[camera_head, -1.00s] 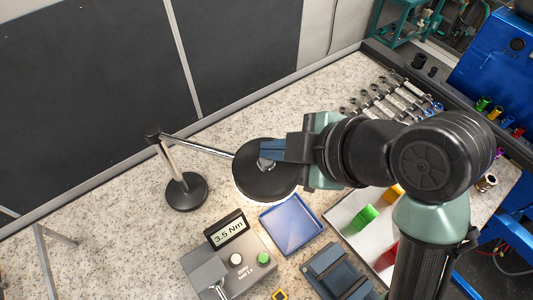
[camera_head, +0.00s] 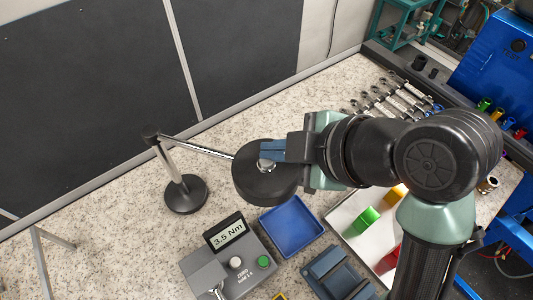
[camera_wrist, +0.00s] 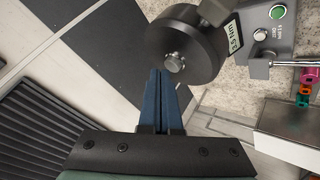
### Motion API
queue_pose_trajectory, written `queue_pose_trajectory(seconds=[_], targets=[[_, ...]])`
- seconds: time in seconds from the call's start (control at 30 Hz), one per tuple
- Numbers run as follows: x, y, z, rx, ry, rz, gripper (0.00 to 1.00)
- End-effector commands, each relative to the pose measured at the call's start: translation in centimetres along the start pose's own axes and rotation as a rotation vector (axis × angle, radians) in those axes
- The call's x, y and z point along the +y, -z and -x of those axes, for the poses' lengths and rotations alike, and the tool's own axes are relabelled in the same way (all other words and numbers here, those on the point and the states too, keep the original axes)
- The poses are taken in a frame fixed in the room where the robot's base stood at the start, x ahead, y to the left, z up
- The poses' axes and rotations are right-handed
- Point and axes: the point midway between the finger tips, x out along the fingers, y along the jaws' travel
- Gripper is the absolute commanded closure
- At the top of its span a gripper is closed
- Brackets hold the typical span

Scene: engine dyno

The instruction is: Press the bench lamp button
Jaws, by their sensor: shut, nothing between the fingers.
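The bench lamp has a round black head (camera_head: 262,186) on a silver arm, with a round black base (camera_head: 186,194) on the speckled bench. The silver bench lamp button (camera_head: 265,164) is on top of the head; it also shows in the wrist view (camera_wrist: 174,62). My gripper (camera_head: 263,150) has its blue fingers shut with nothing between them. In the wrist view, the fingertips (camera_wrist: 160,72) are right at the button's edge; I cannot tell whether they touch it. The lamp shows no glow now.
A grey torque tester (camera_head: 231,268) reading 3.5 Nm, with white and green buttons, stands in front of the lamp. A blue tray (camera_head: 292,228) lies beside it. Wrenches (camera_head: 385,97) lie at the back right.

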Motion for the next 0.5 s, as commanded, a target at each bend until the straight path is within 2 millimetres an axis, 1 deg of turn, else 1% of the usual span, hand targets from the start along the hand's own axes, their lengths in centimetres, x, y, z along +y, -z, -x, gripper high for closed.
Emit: queue_pose_trajectory(seconds=[0.23, 0.5], targets=[[0.2, 0.2, 0.2, 0.001, -0.001, 0.000, 1.00], [1.5, 1.5, 2.0, 0.001, -0.001, 0.000, 1.00]])
